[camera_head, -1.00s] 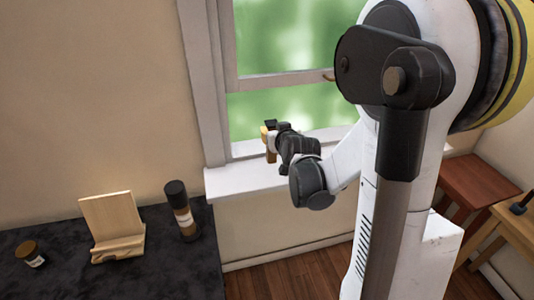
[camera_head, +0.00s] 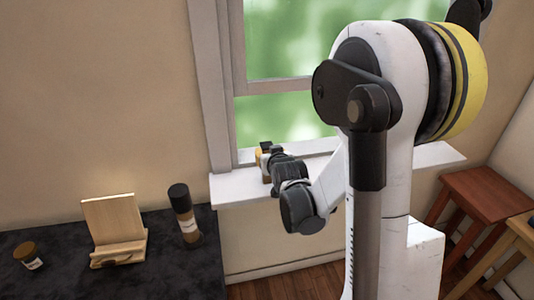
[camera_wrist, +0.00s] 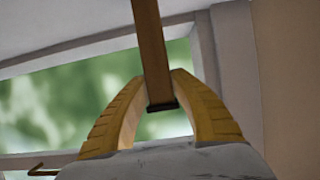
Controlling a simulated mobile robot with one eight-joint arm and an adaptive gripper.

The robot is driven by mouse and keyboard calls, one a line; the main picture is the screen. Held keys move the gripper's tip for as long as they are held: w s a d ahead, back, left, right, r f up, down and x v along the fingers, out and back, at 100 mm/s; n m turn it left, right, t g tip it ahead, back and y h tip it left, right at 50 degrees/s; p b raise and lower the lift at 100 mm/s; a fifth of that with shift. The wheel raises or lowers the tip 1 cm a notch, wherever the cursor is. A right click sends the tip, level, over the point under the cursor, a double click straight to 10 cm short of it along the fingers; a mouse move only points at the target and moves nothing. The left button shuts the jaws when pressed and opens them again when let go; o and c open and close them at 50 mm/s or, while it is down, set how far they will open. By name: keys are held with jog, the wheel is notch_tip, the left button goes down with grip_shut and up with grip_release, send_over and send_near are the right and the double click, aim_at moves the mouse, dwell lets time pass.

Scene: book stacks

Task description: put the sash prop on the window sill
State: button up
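The sash prop (camera_wrist: 153,50) is a brown wooden bar with a dark end cap. In the wrist view it runs from between my gripper's yellow fingers (camera_wrist: 160,90) to the top edge, where its other end is cut off. The fingers are closed on it near the capped end. In the head view my gripper (camera_head: 264,158) is small and dark with a yellow part, over the left part of the white window sill (camera_head: 237,188). The prop is too small to make out there, and I cannot tell whether it touches the sill.
The window's green panes (camera_head: 290,118) stand behind the sill. A dark counter (camera_head: 150,275) at left holds a wooden stand (camera_head: 112,222), a dark-capped bottle (camera_head: 185,215) and a small jar (camera_head: 28,256). A red-brown stool (camera_head: 480,190) and lighter stool (camera_head: 518,238) stand at right.

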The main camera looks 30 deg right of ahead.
jog(key=shift+o, duration=1.3)
jog(key=shift+r, duration=0.2)
jog(key=s+a+r+n+g+y+p, duration=0.1)
jog(key=s+a+r+g, duration=0.1)
jog(key=s+a, duration=0.3)
jog(key=s+a+r+n+g+y+p, duration=0.1)
jog(key=s+a, duration=0.5)
jog(key=s, duration=0.7)
jog(key=s+a+r+n+g+y+p, duration=0.1)
jog(key=s+a+r+g+p, duration=0.1)
jog(key=s+a+r, duration=0.3)
jog(key=s+a+g, duration=0.1)
jog(key=s, duration=0.3)
jog(key=shift+s+a+r+y, duration=0.2)
jog(key=shift+s+a+y, duration=0.1)
jog(key=shift+y, duration=0.1)
jog(key=shift+d, duration=0.1)
